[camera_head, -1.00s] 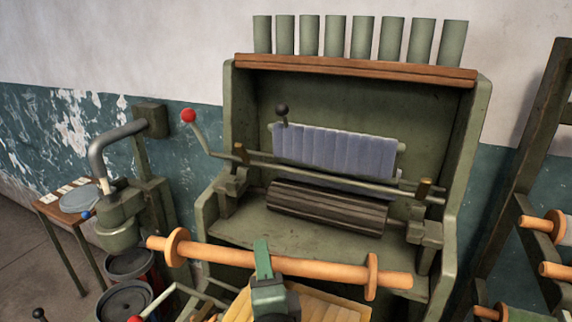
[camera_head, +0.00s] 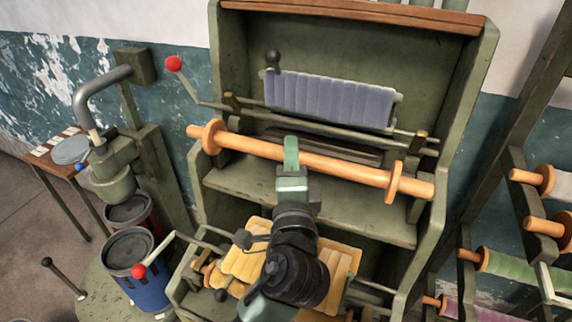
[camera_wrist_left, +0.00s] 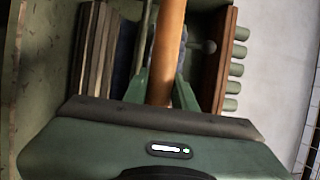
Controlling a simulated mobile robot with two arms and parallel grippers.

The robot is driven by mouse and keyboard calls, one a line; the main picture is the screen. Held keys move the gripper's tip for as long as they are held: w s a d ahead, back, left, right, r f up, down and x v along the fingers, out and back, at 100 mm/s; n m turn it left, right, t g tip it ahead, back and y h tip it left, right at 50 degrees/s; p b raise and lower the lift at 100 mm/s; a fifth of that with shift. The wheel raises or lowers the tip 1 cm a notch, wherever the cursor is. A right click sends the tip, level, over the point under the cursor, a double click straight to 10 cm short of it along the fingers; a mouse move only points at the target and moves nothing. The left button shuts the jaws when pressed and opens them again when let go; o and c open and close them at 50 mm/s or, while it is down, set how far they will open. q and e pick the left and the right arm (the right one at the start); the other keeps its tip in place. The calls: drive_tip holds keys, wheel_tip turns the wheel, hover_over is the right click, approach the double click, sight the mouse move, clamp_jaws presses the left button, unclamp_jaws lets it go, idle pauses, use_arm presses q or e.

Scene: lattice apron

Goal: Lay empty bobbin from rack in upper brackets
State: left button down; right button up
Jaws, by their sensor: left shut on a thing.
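My left gripper (camera_head: 291,150) is shut on an empty orange wooden bobbin (camera_head: 345,168) near its middle. The bobbin has a round flange toward each end and lies crosswise, its right end lower in the picture. It appears in front of the green frame's upper part, overlapping the dark slatted roller (camera_head: 330,146) and much of the brackets. I cannot tell whether the bobbin touches the brackets. The left wrist view shows the bobbin (camera_wrist_left: 168,45) between the fingers. My right gripper is not in view.
The rack (camera_head: 520,190) at the right holds several bobbins, some empty, some wound green or pink. A red-knobbed lever (camera_head: 174,64) stands at upper left, with a blue bucket (camera_head: 148,290) lower left.

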use_arm(q)
drive_tip(key=w+d+b, duration=0.2)
drive_tip(key=w+d, duration=0.1)
drive_tip(key=w, duration=0.7)
drive_tip(key=shift+d+f, duration=0.15)
drive_tip(key=shift+f, duration=0.25)
drive_tip(key=shift+s, duration=0.1)
idle(0.3)
drive_tip(key=shift+f, duration=0.15)
idle(0.5)
drive_tip(key=shift+f+b, duration=1.15)
drive_tip(key=shift+f, duration=0.3)
drive_tip(key=shift+f+b, duration=0.2)
drive_tip(key=shift+b, duration=0.15)
drive_tip(key=shift+f, duration=0.15)
idle(0.3)
